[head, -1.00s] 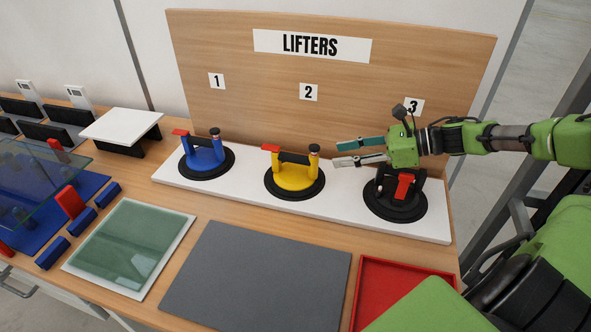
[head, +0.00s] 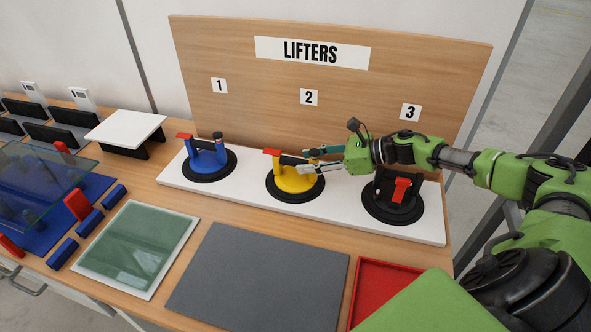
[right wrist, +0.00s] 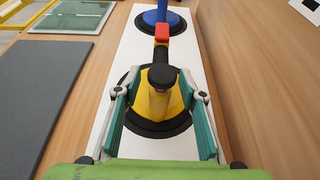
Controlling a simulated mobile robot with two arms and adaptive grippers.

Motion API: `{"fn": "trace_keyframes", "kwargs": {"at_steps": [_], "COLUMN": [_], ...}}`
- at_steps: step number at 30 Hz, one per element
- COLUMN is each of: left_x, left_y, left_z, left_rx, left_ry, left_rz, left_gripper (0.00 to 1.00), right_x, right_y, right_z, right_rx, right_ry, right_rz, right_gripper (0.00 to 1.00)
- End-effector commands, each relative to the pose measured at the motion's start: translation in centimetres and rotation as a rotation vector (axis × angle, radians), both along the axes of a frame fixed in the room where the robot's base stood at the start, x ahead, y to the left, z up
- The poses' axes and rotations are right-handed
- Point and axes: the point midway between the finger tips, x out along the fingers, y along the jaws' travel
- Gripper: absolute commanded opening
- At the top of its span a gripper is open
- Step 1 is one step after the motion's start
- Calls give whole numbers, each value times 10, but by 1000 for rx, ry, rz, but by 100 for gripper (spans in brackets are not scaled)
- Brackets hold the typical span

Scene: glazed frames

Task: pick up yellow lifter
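The yellow lifter (head: 296,180) stands on its black round pad on the white board (head: 346,215), under label 2. It has a black handle bar and a red lever at its left end. My right gripper (head: 308,159) is open at the lifter's right post. In the right wrist view the fingers of my right gripper (right wrist: 158,122) lie on either side of the yellow lifter (right wrist: 176,100), with gaps to the post and its black knob between them. Nothing is held. My left gripper is not in view.
The blue lifter (head: 207,158) stands left of the yellow one, the black lifter (head: 391,197) right of it, under my right forearm. The wooden back panel (head: 330,85) rises behind. A grey mat (head: 258,275), a glass pane (head: 136,248) and a red tray (head: 357,290) lie in front.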

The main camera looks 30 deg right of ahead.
Motion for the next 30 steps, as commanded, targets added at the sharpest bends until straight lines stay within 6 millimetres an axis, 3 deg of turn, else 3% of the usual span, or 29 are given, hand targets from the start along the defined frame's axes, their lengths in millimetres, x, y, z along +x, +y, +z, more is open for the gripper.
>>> {"fn": "trace_keyframes", "kwargs": {"at_steps": [2,15,16,20,30], "left_x": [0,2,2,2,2], "left_y": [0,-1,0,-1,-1], "left_z": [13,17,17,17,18], "left_rx": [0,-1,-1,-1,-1], "left_ry": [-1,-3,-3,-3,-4], "left_rz": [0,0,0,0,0], "left_gripper": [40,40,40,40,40], "right_x": [9,21,21,21,23], "right_y": [8,17,17,17,17], "right_z": [4,-10,-10,-9,-5], "right_rx": [4,-1,-1,-1,3], "right_ry": [-2,1,1,1,-6], "right_rz": [1,-1,-1,-1,-1], "right_gripper": [37,37,35,1,0]}}
